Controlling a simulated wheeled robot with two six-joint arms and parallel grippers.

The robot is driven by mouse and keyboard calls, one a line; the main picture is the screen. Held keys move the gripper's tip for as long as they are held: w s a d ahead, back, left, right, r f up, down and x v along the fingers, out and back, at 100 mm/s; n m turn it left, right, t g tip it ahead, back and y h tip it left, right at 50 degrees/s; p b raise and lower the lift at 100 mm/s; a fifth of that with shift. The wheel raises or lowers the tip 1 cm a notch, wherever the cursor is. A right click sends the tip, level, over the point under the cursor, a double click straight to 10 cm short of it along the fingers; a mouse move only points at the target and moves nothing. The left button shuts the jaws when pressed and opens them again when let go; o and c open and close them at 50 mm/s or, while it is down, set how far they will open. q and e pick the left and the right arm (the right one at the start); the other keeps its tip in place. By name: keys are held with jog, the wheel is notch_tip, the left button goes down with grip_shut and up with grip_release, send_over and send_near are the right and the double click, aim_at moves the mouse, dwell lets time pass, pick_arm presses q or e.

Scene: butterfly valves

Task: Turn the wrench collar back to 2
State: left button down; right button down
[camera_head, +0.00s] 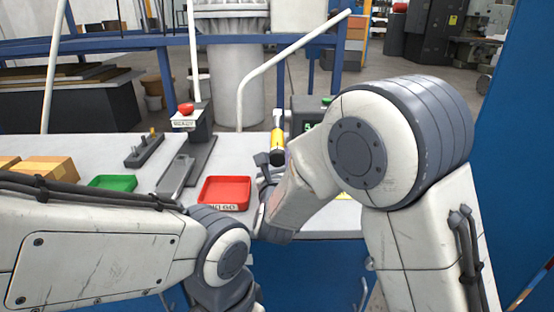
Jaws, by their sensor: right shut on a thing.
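The wrench (278,138) shows as a yellow piece with a pale top and a dark lower part, standing up near the middle of the view. My right gripper (270,161) is at its lower end and is shut on it. The fingers and my right arm hide much of that end. I cannot read any collar number or mark from here. My left arm comes in from the left and its wrist is low in the view; the left gripper itself does not show.
A red tray (225,179) marked NO GO lies left of my right gripper. A green tray (113,183), cardboard boxes (46,166), a grey stand (192,148) with a red READY button (186,109) and a dark block with pegs (145,149) share the bench. A dark box (308,112) stands behind the wrench.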

jog(key=n+b, duration=0.3)
jog(key=shift+f+b, duration=0.3)
jog(key=n+b, duration=0.2)
jog(key=n, duration=0.1)
jog(key=shift+a+n+b, duration=0.1)
jog(key=shift+n+b, duration=0.2)
jog(key=n+b, duration=0.1)
jog(key=n, duration=0.2)
jog(key=shift+n+h+b, duration=0.3)
jog(key=shift+b, duration=0.05)
jog(key=n+b, duration=0.1)
jog(key=n, duration=0.3)
jog(key=shift+a+f+n+t, duration=0.1)
jog(key=shift+n+t, duration=0.2)
jog(key=n, duration=1)
jog(key=shift+f+p, duration=0.1)
jog(key=shift+p, duration=0.2)
jog(key=n, duration=0.3)
jog(key=n+p, duration=0.1)
jog(key=n, duration=0.1)
jog(key=shift+d+n, duration=0.2)
jog(key=shift+n, duration=0.2)
jog(key=shift+d+f+n+y+p, duration=0.1)
jog(key=shift+n+y+p, duration=0.35)
jog(key=shift+n, duration=0.85)
jog(key=shift+d+n+y+p, duration=0.1)
jog(key=shift+n+y+p, duration=0.15)
jog(key=shift+n+p, duration=0.75)
jog(key=shift+n+b, duration=0.35)
jog(key=shift+n, duration=0.15)
